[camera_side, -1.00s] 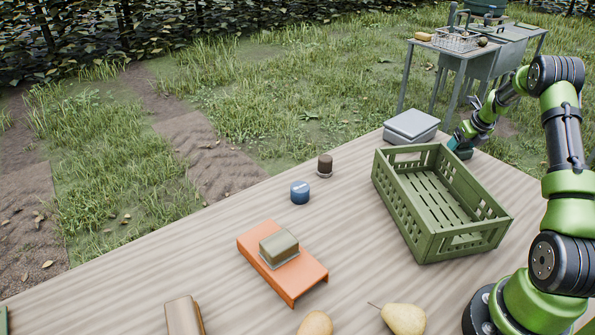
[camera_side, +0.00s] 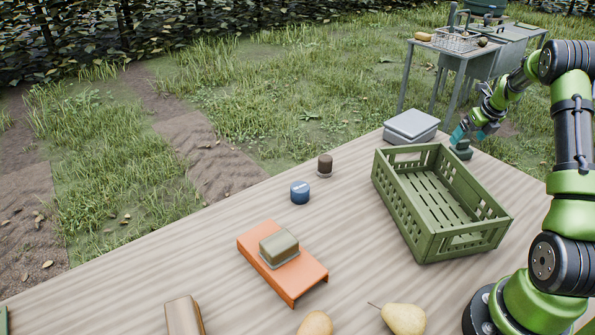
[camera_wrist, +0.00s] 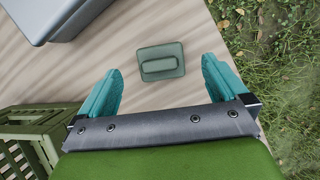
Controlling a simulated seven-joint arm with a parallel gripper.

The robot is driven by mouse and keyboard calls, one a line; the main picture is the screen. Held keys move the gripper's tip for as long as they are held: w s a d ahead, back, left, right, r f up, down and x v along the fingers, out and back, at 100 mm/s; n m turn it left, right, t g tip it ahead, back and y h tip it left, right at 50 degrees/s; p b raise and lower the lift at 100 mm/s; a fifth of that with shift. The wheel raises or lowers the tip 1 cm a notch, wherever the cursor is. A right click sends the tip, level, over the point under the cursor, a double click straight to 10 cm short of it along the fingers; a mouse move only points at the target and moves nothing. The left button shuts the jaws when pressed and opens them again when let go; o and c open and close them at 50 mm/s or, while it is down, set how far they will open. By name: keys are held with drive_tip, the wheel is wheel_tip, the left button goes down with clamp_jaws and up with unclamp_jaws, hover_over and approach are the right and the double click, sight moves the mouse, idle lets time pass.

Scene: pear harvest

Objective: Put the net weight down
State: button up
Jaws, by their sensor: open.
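The net weight, a small dark green block with a raised grip bar, stands upright on the table behind the crate. It shows in the side view (camera_side: 461,152) and in the wrist view (camera_wrist: 162,66). My gripper (camera_side: 472,132) is just above it, with its teal fingers spread apart. In the wrist view my gripper (camera_wrist: 162,74) is open and empty, a finger to each side of the weight, with bare table between them and it.
A green slatted crate (camera_side: 425,240) stands in front of the weight. A grey scale (camera_side: 411,123) is to its left. An orange stand (camera_side: 308,273) bears a green block (camera_side: 278,247). A blue round item (camera_side: 300,192), a brown one (camera_side: 325,165) and pears (camera_side: 404,318) lie farther off. The table edge is close by.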

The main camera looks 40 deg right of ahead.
drive_tip(key=d+v, duration=0.1)
drive_tip(key=v, duration=0.5)
drive_tip(key=w+a+r+n+t+y, duration=0.1)
drive_tip(key=a+r+n, duration=0.35)
drive_tip(key=a, duration=0.35)
drive_tip(key=w+a+r+n, duration=0.2)
drive_tip(key=a+r+n, duration=0.25)
drive_tip(key=a, duration=0.45)
drive_tip(key=w+a+r+n+t+y, duration=0.1)
drive_tip(key=a+r+n, duration=0.2)
drive_tip(key=a+n, duration=0.4)
drive_tip(key=s+a+n, duration=0.4)
drive_tip(key=a+n, duration=0.2)
drive_tip(key=a, duration=0.2)
drive_tip(key=s+a+n+y, duration=0.1)
drive_tip(key=s+a+n, duration=0.4)
drive_tip(key=a+n, duration=0.2)
drive_tip(key=s+a+n+t, duration=0.1)
drive_tip(key=s+a+n, duration=0.4)
drive_tip(key=a+n, duration=0.2)
drive_tip(key=shift+a+r+y, duration=0.4)
drive_tip(key=shift+a, duration=0.55)
